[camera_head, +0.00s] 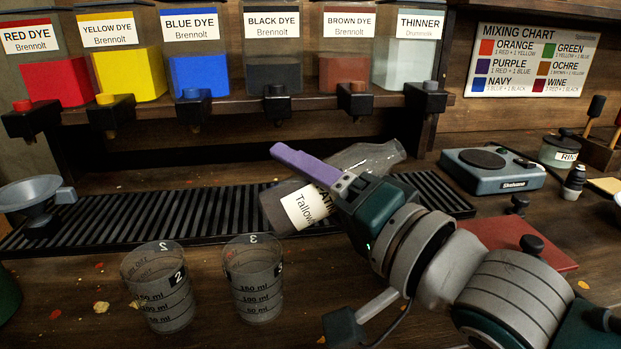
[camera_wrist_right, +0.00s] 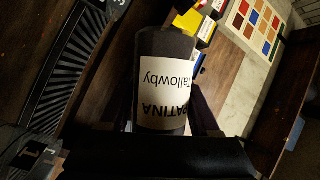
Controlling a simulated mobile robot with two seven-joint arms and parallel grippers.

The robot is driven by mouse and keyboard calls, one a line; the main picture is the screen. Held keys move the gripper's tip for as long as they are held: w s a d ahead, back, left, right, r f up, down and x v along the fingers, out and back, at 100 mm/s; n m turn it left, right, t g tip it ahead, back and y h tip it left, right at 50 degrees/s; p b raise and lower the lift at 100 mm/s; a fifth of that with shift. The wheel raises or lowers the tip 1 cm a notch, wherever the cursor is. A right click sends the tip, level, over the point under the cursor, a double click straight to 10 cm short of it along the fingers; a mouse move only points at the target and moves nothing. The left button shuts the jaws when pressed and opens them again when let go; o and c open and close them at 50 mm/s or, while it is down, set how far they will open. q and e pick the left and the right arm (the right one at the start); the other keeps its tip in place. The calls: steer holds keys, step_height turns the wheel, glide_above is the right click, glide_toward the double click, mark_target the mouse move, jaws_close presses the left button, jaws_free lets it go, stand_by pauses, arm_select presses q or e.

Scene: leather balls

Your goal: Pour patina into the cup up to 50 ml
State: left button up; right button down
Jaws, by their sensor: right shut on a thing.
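My right gripper (camera_head: 308,167), with a purple finger on top, is shut on the patina bottle (camera_head: 275,207). The bottle is strongly tilted above the drip grate, with its dark end at lower left and a clear, narrowing end at upper right. Its white "PATINA Tallowby" label also shows on the bottle in the right wrist view (camera_wrist_right: 170,48). Two clear graduated cups, cup 2 (camera_head: 158,290) and cup 3 (camera_head: 254,282), stand upright in front of the grate and look empty. The bottle's dark end is close behind cup 3, apart from it. My left gripper is out of view.
Dye dispensers and a thinner dispenser (camera_head: 405,62) line the back shelf. A black grate (camera_head: 170,222) runs below them. A scale (camera_head: 492,170) and a reddish board (camera_head: 520,243) are at right. A mixing chart (camera_head: 530,60) hangs behind.

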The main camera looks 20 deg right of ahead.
steer(key=shift+p, duration=0.45)
steer(key=f+n+g+h+p, duration=0.1)
steer(key=n+p, duration=0.1)
steer(key=n, duration=0.1)
steer(key=d+f+n+g+h+p, duration=0.1)
steer(key=f+n+h+p, duration=0.1)
steer(key=n+p, duration=0.1)
steer(key=f+n+g+h+p, duration=0.1)
steer(key=n+p, duration=0.1)
steer(key=n, duration=0.1)
steer(key=shift+d+f+n+g+h, duration=0.15)
steer(key=shift+f+n+g+h, duration=0.25)
stand_by(0.5)
